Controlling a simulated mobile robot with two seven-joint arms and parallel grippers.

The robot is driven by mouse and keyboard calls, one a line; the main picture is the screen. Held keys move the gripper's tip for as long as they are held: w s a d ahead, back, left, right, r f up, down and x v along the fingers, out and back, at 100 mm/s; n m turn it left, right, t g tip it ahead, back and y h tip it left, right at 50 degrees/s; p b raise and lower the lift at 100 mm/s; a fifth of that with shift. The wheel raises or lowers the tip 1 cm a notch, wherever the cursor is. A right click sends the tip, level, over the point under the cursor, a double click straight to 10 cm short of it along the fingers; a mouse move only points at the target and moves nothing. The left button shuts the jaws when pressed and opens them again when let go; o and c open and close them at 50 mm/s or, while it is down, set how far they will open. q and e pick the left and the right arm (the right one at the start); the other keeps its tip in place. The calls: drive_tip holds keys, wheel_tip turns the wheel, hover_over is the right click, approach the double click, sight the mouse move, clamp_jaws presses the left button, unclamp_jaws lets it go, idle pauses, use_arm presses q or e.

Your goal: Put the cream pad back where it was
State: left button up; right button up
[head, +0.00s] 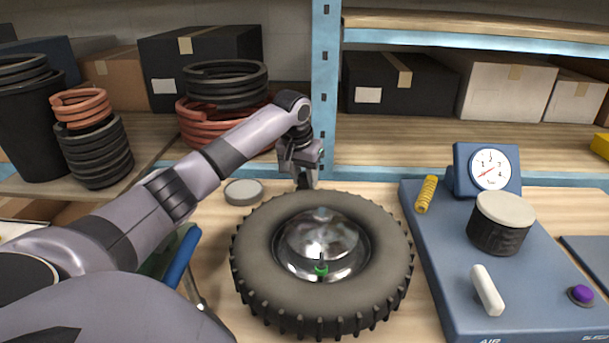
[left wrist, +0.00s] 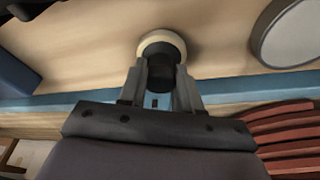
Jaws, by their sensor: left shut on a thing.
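My left gripper (head: 305,180) is behind the tyre (head: 255,272), low over the wooden bench. In the left wrist view my left gripper (left wrist: 163,78) is shut on the dark round grip of the cream pad (left wrist: 158,37). The pad's cream rim shows beyond the fingertips, on the side facing the bench. I cannot tell whether the pad touches the bench. In the head view the pad is hidden or too small to make out. My right gripper is not in view.
A grey disc (head: 243,192) lies left of the gripper. The blue air console (head: 440,275) at right bears a gauge (head: 490,170), a yellow coil and a cream-topped black drum (head: 498,232). A blue shelf post (head: 324,90) stands close behind the gripper.

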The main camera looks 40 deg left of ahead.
use_arm(q)
drive_tip(key=shift+f, duration=0.1)
drive_tip(key=o, duration=0.9)
drive_tip(key=shift+o, duration=0.2)
drive_tip(key=v, duration=1.2)
